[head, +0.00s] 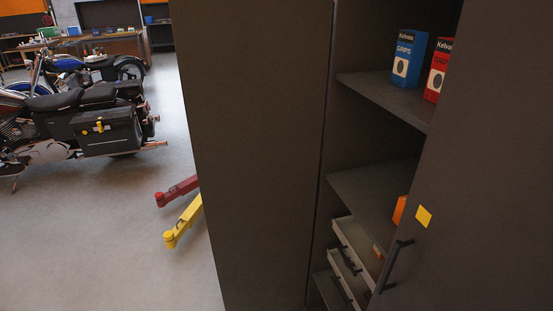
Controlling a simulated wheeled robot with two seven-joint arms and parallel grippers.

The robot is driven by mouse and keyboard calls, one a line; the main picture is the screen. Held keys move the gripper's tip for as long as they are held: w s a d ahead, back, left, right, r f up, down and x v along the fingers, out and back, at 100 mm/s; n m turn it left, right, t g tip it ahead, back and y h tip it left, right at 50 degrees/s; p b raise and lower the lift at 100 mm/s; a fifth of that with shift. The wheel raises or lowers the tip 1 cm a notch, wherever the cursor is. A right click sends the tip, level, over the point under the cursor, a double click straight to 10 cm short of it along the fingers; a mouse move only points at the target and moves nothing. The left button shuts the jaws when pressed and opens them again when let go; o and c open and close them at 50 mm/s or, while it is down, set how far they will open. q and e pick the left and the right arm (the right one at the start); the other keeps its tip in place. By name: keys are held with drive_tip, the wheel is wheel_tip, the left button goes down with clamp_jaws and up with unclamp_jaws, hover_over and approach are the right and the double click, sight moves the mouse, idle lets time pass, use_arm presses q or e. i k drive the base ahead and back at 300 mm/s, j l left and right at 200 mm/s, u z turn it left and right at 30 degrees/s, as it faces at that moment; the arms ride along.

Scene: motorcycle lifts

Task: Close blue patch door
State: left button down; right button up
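A tall dark cabinet stands close in front of me, with its interior showing. A dark door (470,230) on the right stands open and carries a yellow patch (424,216) and a black bar handle (393,266). A wide dark panel (260,140) fills the middle; I cannot tell whether it is a door or the cabinet's side. No blue patch shows in the head view. Neither of my grippers is in view.
The shelves (385,97) hold a blue box (409,57), a red box (436,70) and a partly hidden orange item (399,210). Drawers (350,250) below are pulled out. Red (177,191) and yellow (183,222) bars jut over open floor. Motorcycles (85,115) stand left.

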sight(253, 74)
drive_tip(key=j+z, duration=0.1)
drive_tip(key=z, duration=0.3)
drive_tip(key=i+j+z, duration=0.1)
drive_tip(key=z, duration=0.3)
drive_tip(key=j+z, duration=0.15)
drive_tip(key=z, duration=0.25)
drive_tip(key=j+z, duration=0.15)
drive_tip(key=z, duration=0.25)
drive_tip(key=j+z, duration=0.2)
drive_tip(key=j, duration=0.25)
drive_tip(key=j+z, duration=0.2)
drive_tip(key=j, duration=0.25)
drive_tip(key=k+j+z, duration=0.2)
drive_tip(key=j, duration=0.2)
drive_tip(key=j+z, duration=0.2)
drive_tip(key=j, duration=0.25)
drive_tip(key=k+j+z, duration=0.2)
drive_tip(key=j, duration=0.2)
drive_tip(key=k+j+z, duration=0.2)
drive_tip(key=j, duration=0.2)
drive_tip(key=k+j, duration=0.15)
drive_tip(key=j, duration=0.2)
drive_tip(key=k+j, duration=0.15)
drive_tip(key=j, duration=0.25)
drive_tip(key=k+j, duration=0.15)
drive_tip(key=j, duration=0.2)
drive_tip(key=k+j, duration=0.15)
drive_tip(key=j, duration=0.2)
drive_tip(key=k+j, duration=0.15)
drive_tip(key=j, duration=0.2)
